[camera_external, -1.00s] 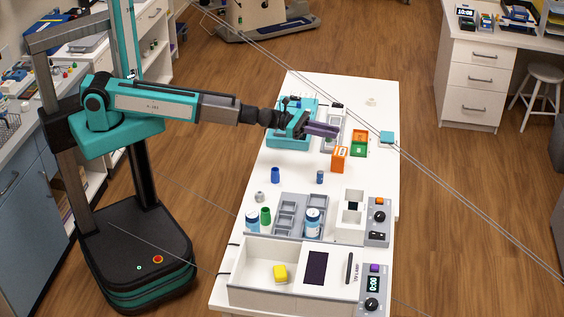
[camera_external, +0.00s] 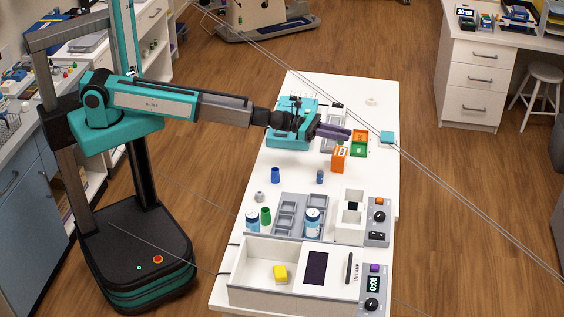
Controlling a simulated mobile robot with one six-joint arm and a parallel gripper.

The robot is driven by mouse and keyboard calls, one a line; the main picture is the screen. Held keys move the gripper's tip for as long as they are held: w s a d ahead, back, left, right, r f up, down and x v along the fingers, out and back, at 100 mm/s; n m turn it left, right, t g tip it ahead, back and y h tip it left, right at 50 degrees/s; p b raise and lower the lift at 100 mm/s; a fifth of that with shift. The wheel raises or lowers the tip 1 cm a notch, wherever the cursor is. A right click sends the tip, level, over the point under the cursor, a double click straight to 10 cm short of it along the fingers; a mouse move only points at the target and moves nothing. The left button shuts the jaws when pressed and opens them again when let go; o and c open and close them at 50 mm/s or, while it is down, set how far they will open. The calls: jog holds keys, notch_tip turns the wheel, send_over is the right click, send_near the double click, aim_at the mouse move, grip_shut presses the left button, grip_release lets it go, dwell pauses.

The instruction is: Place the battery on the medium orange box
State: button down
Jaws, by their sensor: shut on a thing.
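My gripper (camera_external: 316,127) is over the far half of the white table, reaching in from the left. It is shut on a long purple-grey thing (camera_external: 333,133), which looks like the battery, held roughly level. The fingertips are too small to see clearly. An upright orange box (camera_external: 339,160) stands just below the held thing in the picture. A lower, open-looking orange box (camera_external: 360,135) is to its right, behind a green box (camera_external: 358,150). I cannot tell for certain which orange box is the medium one.
A teal tray (camera_external: 284,142) lies under my wrist. Blue cylinders (camera_external: 275,175) (camera_external: 320,177) stand nearer, before a grey rack (camera_external: 288,213) with bottles. A white bin (camera_external: 257,270) holds a yellow block (camera_external: 280,273). The table's right far side is mostly clear, with a small teal box (camera_external: 387,137).

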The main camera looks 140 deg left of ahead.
aim_at(341, 142)
jog(key=shift+f+p, duration=0.45)
jog(key=shift+f, duration=1.15)
jog(key=shift+f, duration=0.2)
jog(key=c, duration=1.6)
grip_release()
jog(key=shift+r, duration=0.2)
jog(key=shift+b+v, duration=1.7)
jog(key=shift+v, duration=4.3)
jog(key=shift+w+d, duration=0.1)
